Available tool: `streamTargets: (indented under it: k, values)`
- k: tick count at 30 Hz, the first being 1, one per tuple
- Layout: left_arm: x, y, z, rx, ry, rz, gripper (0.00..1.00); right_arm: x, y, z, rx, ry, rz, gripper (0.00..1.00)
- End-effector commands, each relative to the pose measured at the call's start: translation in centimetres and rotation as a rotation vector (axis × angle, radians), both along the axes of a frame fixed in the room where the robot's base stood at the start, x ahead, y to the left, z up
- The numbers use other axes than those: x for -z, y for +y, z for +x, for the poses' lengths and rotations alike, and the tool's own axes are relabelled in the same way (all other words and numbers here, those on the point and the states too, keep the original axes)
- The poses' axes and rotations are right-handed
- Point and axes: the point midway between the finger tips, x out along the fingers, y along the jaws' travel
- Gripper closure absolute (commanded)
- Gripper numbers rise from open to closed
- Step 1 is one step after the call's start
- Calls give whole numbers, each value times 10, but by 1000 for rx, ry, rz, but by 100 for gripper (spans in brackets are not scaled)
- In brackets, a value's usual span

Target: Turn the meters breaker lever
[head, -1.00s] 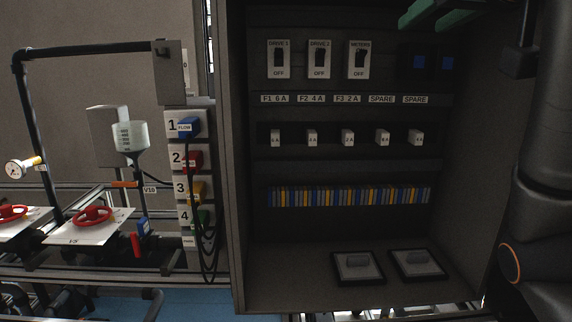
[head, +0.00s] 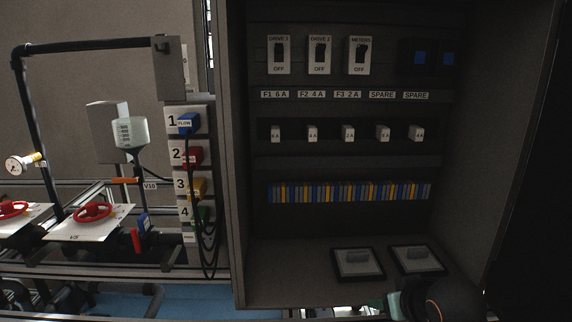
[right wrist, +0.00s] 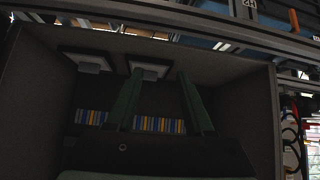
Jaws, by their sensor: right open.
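The meters breaker (head: 357,55) is the rightmost of three pale plates in the cabinet's top row. Its small black lever (head: 362,50) sits above the word OFF; its exact angle is hard to tell. In the right wrist view my right gripper (right wrist: 160,72) shows two green fingers, apart and with nothing between them. That view is upside down, and the meters breaker is not clear in it. In the head view my right arm is low at the bottom right, well below the breaker. My left gripper is not in view.
Drive 1 (head: 278,54) and drive 2 (head: 319,54) breakers stand left of it. Fuses and a coloured terminal strip (head: 350,191) lie below. Two framed trays (head: 357,278) sit on the cabinet floor. The cabinet's right wall (head: 500,130) bounds the space; the space before the breakers is clear.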

Motion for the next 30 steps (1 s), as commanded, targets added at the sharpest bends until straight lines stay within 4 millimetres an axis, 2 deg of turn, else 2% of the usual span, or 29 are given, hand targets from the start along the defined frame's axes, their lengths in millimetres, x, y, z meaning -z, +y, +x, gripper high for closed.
streamTargets:
  k: [1,3,9,12,18,24,27,30]
  values:
    - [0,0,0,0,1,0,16,28,-1,-17,-2,43,-4,48]
    - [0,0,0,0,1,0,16,58,-3,-39,-5,90,-9,48]
    - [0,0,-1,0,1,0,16,129,-9,-112,-15,223,-27,48]
    - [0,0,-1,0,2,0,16,156,-12,-152,-22,287,-36,48]
    - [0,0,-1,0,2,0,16,188,-17,-223,-30,395,-54,48]
    - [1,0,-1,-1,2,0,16,204,-22,-281,-40,484,-70,48]
    - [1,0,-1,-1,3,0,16,223,-15,-260,-50,406,-52,48]
    - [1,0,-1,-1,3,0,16,241,-8,-249,-61,342,-32,48]
